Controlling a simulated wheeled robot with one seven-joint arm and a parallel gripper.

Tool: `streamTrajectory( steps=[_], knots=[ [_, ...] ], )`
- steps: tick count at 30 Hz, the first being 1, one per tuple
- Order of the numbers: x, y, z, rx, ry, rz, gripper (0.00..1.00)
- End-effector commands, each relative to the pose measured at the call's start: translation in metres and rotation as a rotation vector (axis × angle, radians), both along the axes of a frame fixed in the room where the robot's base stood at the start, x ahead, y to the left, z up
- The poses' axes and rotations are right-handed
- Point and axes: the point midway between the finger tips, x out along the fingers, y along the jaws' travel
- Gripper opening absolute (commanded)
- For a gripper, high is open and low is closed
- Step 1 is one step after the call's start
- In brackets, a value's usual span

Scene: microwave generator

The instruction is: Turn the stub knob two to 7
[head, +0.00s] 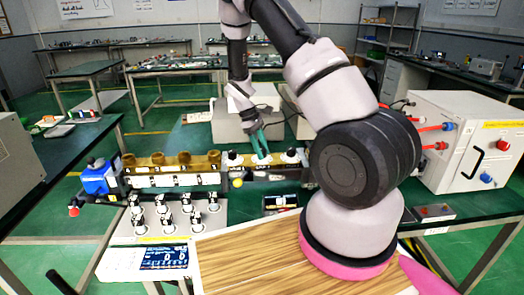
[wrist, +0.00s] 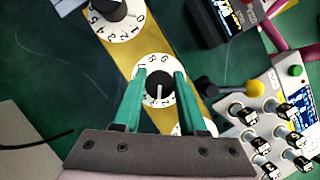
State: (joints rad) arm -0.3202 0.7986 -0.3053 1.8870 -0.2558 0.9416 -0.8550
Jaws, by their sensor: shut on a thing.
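The knob between my fingers is a short black stub knob (wrist: 159,87) with a white pointer line, on a round white dial with small digits around its rim. The pointer line runs toward the bottom of the wrist picture; the digit there is hidden or too small to read. My gripper (wrist: 160,78) has green fingers shut on this knob, one on each side. In the head view my gripper (head: 262,155) reaches down onto the middle of the row's right-hand white dials. I cannot read the dial there.
Another black knob on a white dial (wrist: 116,16) sits at the upper left of the wrist view, and a partial dial lies below right. A panel of switches (wrist: 275,130) stands to the right. In the head view brass fittings (head: 157,160) and a blue box (head: 98,178) are at left.

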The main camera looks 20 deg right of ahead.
Motion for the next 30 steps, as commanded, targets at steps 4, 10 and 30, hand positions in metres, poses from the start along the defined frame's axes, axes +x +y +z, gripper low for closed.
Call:
streamTrajectory(
  steps=[4, 10, 30],
  knots=[
    [0.0017, -0.0008, 0.0007, 0.002, -0.004, -0.140, 0.00],
    [0.0018, -0.0006, 0.0007, 0.002, -0.003, -0.329, 0.00],
    [0.0013, -0.0010, 0.0008, 0.002, -0.003, -0.966, 0.00]
  ],
)
